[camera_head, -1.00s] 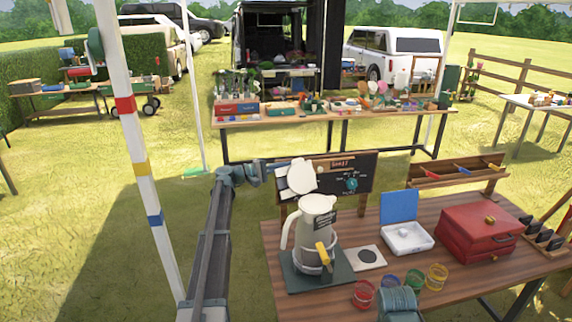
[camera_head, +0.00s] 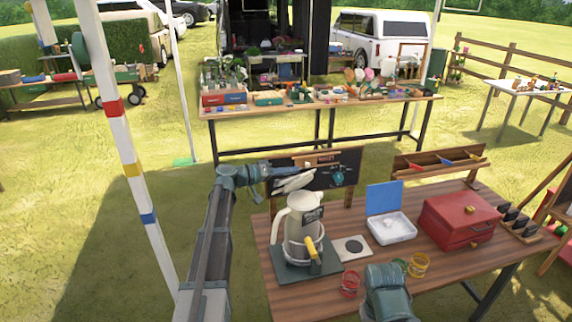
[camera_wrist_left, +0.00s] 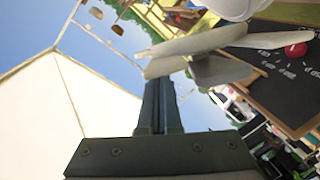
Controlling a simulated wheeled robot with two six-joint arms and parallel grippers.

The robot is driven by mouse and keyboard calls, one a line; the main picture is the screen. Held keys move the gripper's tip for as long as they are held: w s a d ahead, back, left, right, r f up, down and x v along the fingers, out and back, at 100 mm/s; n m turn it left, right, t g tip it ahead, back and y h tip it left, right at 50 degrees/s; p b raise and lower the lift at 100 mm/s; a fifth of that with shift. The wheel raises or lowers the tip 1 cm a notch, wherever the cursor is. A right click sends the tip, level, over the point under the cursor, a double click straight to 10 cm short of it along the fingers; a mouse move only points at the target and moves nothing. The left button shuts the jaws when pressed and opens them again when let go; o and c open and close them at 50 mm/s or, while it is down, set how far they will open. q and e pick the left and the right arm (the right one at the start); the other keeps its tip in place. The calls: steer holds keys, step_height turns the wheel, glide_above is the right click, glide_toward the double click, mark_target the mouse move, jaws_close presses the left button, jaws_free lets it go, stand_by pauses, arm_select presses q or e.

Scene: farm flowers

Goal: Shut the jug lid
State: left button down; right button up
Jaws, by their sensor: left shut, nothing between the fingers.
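The cream jug (camera_head: 297,228) stands upright on a dark base plate (camera_head: 322,266) at the left of the wooden table. Its pale lid (camera_head: 294,183) is tilted over the jug's mouth, its far side raised, and not flat on the rim. My left gripper (camera_head: 287,169) is shut and empty, right behind the lid, reaching in from the left. In the left wrist view the shut fingers (camera_wrist_left: 160,105) point at the lid (camera_wrist_left: 205,45); I cannot tell whether they touch it. A part of my right arm shows at the lower edge; its fingers are not visible.
A chalkboard (camera_head: 345,178) stands just behind the jug. To the right are a blue-lidded white box (camera_head: 390,228), a red chest (camera_head: 458,220) and coloured rings (camera_head: 419,264). A pale square plate (camera_head: 351,247) lies beside the jug.

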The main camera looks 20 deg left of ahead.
mark_target(298, 180)
arm_select(q)
steer(key=s+d+m, duration=0.1)
steer(key=d+f+m, duration=0.1)
steer(key=s+d+m, duration=0.1)
steer(key=shift+s+f+y+b, duration=0.3)
steer(key=shift+y+b, duration=0.1)
steer(key=d+f+m+b, duration=0.1)
steer(key=s+f+m+b, duration=0.1)
steer(key=s+d+f+m+y, duration=0.1)
steer(key=m, duration=0.1)
steer(key=shift+d+f+t+b, duration=0.15)
steer(key=shift+d+t+b, duration=0.2)
steer(key=shift+t+b, duration=0.05)
steer(key=shift+s+d+f+m+y+b, duration=0.2)
steer(key=shift+f+m+b, duration=0.15)
steer(key=shift+f+b, duration=0.2)
steer(key=shift+s+d+f+m+y+b, duration=0.1)
steer(key=shift+d+f+m+b, duration=0.15)
steer(key=shift+f+m+b, duration=0.25)
steer(key=shift+s+d+f+m+y+b, duration=0.1)
steer(key=shift+d+f+m+b, duration=0.15)
steer(key=shift+f+b, duration=0.35)
arm_select(e)
step_height(298, 180, down, 7)
steer(key=shift+r, duration=0.15)
